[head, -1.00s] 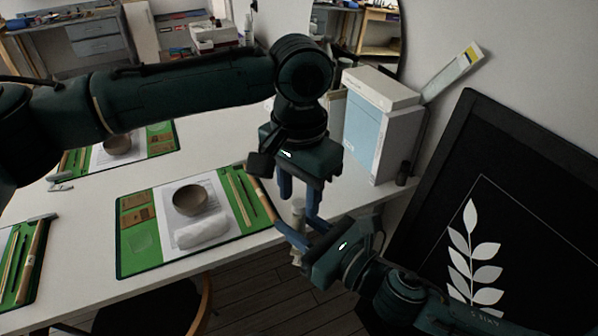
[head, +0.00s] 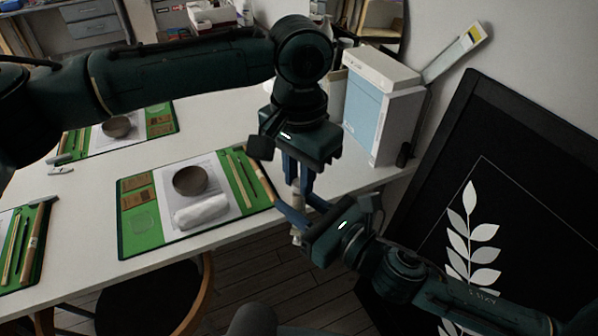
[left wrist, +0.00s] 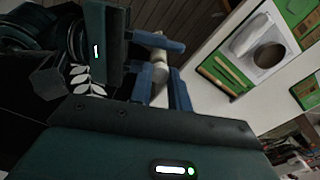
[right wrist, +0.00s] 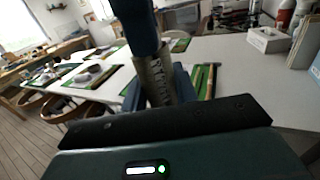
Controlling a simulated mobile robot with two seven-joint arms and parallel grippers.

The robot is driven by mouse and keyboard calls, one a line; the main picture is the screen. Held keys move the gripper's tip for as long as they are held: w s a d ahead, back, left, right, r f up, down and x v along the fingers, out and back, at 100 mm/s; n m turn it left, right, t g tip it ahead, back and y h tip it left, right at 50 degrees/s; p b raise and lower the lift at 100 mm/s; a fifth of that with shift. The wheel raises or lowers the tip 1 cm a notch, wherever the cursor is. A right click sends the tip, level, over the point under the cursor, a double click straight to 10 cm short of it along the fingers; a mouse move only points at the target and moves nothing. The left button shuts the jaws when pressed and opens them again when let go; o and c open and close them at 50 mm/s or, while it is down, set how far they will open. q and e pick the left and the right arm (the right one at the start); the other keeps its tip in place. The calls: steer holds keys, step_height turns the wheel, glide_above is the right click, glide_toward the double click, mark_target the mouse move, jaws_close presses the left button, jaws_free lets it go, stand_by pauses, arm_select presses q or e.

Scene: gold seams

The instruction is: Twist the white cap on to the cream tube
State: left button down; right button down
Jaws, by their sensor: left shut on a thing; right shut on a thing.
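The cream tube (head: 297,238) hangs roughly upright in front of the table edge. My right gripper (head: 302,212) is shut on it from the right side. In the right wrist view the tube (right wrist: 153,82) shows dark markings between the blue fingers. My left gripper (head: 298,188) points down from above and is shut at the tube's top end. A pale piece, which looks like the white cap (left wrist: 160,73), shows between its fingers in the left wrist view. The fingers mostly hide the cap, and I cannot tell how far it sits on the tube.
The white table (head: 95,222) carries a green mat (head: 140,242) with a bowl (head: 190,181), a white roll (head: 201,211) and tools. A white and blue box (head: 383,105) stands behind my grippers. A black panel (head: 520,200) with a leaf drawing leans at the right.

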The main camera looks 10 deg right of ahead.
arm_select(q)
steer(key=c, duration=1.3)
jaws_free()
steer(key=shift+o, duration=0.2)
steer(key=shift+r, duration=0.1)
step_height(320, 180, up, 12)
steer(key=shift+d+f, duration=0.1)
steer(key=shift+f, duration=0.1)
